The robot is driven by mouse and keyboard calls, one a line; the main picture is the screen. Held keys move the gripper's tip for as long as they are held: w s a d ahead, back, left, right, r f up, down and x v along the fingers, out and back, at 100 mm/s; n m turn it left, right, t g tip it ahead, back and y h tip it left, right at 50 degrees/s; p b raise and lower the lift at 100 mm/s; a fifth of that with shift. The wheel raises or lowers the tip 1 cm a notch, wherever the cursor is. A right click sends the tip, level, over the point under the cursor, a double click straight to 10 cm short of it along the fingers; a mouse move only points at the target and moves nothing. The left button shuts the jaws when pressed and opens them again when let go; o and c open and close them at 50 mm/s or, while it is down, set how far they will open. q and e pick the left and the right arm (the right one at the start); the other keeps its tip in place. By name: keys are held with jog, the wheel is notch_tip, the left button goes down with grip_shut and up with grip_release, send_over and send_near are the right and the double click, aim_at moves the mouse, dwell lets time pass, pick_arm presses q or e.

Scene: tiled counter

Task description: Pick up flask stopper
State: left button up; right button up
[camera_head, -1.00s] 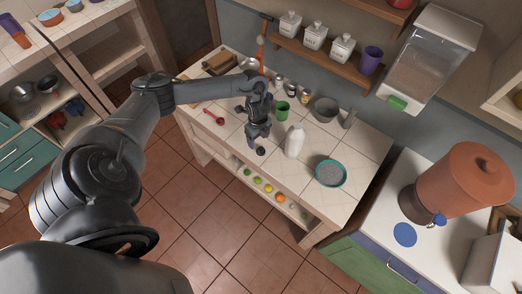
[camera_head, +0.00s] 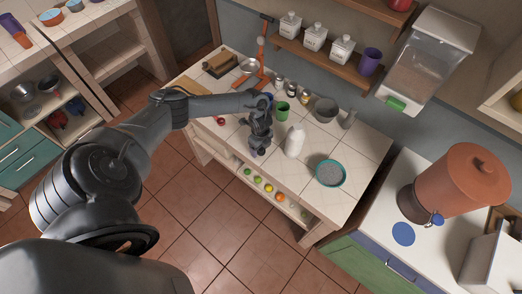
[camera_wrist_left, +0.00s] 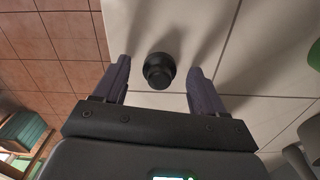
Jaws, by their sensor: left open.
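The flask stopper (camera_wrist_left: 159,72) is a small black round piece near the edge of the tiled counter. In the left wrist view it sits between my two spread fingers, with a gap on each side. My left gripper (camera_head: 258,150) is open and low over the counter's front edge; its fingers also show in the left wrist view (camera_wrist_left: 159,66). In the head view the gripper hides the stopper. My right gripper is not in view.
A white bottle (camera_head: 295,141) stands just right of the gripper, with a green cup (camera_head: 282,109) behind. A teal-rimmed bowl (camera_head: 330,174) and a grey mortar-like bowl (camera_head: 324,109) are farther right. Fruit lies on a lower shelf (camera_head: 268,188).

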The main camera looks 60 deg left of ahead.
pick_arm(q)
jog(key=c, duration=1.1)
